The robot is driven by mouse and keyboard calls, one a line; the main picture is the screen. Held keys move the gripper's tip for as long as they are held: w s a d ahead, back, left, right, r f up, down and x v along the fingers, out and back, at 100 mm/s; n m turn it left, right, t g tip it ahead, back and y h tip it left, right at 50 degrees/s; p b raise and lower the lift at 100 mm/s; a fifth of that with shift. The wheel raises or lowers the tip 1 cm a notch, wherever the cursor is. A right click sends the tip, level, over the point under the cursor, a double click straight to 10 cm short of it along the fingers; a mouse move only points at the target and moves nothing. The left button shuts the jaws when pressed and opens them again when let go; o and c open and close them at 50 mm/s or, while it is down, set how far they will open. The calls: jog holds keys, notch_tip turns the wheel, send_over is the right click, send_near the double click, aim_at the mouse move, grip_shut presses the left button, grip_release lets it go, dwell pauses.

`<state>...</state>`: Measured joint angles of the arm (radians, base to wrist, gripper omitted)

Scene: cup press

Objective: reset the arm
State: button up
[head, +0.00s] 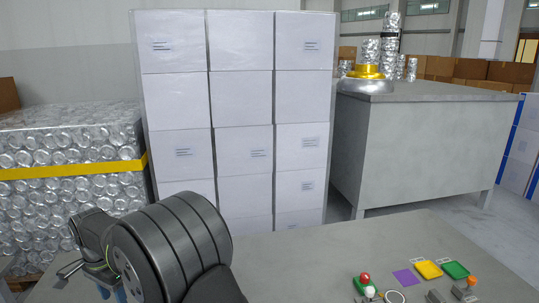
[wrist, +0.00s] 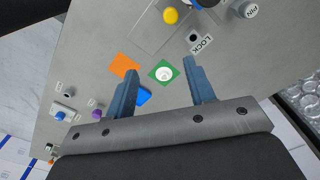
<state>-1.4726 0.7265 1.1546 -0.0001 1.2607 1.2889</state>
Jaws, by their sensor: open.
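My gripper (wrist: 160,67) shows in the wrist view with its two blue fingers spread apart and nothing held between them. It is above the grey worktop (wrist: 85,85). In line with the gap lies a green square (wrist: 154,74) with a white round piece (wrist: 165,73) on it; I cannot tell the height between them. In the head view my dark arm is bent at the lower left, and the fingers are mostly hidden behind it or cut off by the frame.
In the wrist view an orange square (wrist: 125,64) and a blue piece (wrist: 143,97) lie by the left finger. In the head view yellow (head: 428,269) and green (head: 455,270) trays stand right; the worktop's middle (head: 290,265) is clear.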

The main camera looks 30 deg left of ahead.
jog(key=shift+f+n, duration=0.3)
jog(key=shift+n, duration=0.5)
jog(key=shift+f+n, duration=0.25)
jog(key=shift+n, duration=0.55)
